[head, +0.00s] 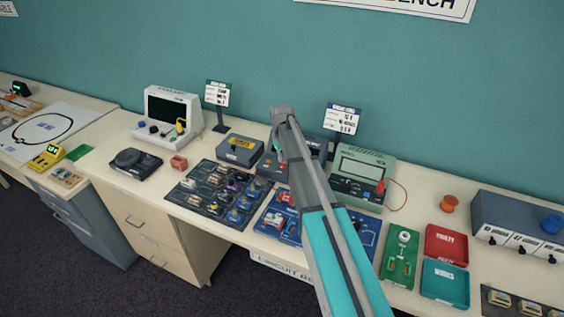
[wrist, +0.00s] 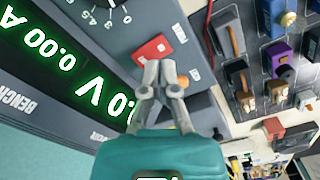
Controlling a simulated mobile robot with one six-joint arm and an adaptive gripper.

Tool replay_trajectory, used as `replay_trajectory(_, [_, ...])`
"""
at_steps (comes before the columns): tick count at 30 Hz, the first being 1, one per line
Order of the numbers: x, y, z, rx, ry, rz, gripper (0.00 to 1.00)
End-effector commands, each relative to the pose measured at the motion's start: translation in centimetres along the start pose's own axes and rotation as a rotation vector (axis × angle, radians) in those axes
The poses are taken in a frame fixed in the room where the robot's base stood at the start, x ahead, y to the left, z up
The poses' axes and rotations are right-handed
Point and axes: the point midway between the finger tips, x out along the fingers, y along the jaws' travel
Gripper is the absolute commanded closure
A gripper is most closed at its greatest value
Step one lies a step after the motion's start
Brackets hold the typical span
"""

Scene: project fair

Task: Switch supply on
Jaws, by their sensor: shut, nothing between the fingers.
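The bench supply (head: 310,147) is a dark grey box at the back of the bench, partly hidden by my arm in the head view. In the wrist view its panel (wrist: 128,38) fills the upper left, with a lit green display (wrist: 65,65) reading 0.0 V and 0.00 A. A red rocker switch (wrist: 152,49) sits on the panel, just beyond my fingertips. My gripper (wrist: 160,68) is shut and empty, pointing at the panel close to the red switch. I cannot tell whether it touches. In the head view my gripper (head: 278,158) hangs before the supply.
A grey box with a yellow label (head: 240,150) stands left of the supply. A green meter (head: 360,175) stands on its right. Red (head: 446,243) and teal trays (head: 445,283) lie farther right.

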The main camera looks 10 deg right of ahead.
Motion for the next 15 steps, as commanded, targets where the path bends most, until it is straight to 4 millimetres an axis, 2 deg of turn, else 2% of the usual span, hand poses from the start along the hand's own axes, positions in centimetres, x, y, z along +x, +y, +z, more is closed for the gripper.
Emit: replay_trajectory(15, [-3.2,0.0,0.0,0.000,0.000,0.000,1.00])
